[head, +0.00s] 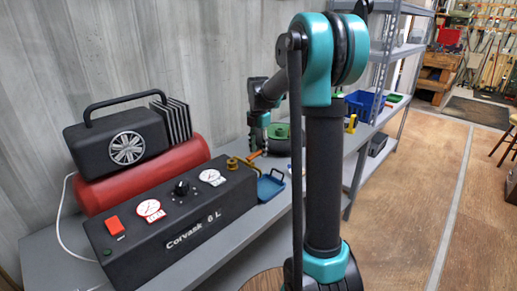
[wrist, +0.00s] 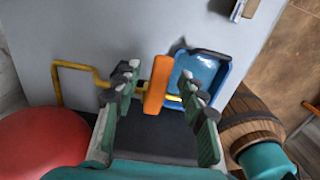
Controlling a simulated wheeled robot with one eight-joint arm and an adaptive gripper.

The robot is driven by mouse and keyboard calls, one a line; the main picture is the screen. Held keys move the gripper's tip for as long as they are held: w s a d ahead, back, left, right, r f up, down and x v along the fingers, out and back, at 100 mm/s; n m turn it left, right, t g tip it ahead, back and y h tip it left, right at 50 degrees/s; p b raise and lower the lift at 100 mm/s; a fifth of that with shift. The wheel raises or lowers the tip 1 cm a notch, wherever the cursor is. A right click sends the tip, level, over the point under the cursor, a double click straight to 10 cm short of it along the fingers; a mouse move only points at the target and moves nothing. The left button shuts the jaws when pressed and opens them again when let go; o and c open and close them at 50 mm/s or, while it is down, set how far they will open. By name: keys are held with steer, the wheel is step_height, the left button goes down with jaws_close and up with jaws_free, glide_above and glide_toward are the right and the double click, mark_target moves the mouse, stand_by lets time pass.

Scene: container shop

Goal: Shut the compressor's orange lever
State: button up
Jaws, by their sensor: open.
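The compressor (head: 190,215) stands on the grey bench at the left of the head view, with a red tank and a black front panel. A brass pipe (head: 234,163) comes from its right end, and it shows in the wrist view (wrist: 73,67) too. The orange lever (wrist: 157,86) sits by this pipe and lies between my fingers in the wrist view, with a gap visible on both sides. The lever is small in the head view (head: 254,155). My gripper (wrist: 158,77) is open. Whether a finger touches the lever is unclear.
A blue tray (wrist: 220,67) lies on the bench just beyond the lever, close to my right finger. A wooden barrel (wrist: 250,128) stands off the bench edge. A shelf rack (head: 385,55) with bins is farther back. The floor at right is largely clear.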

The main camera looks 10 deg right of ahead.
mark_target(259, 152)
step_height(259, 152, up, 12)
stand_by(0.5)
steer(key=shift+s, duration=0.1)
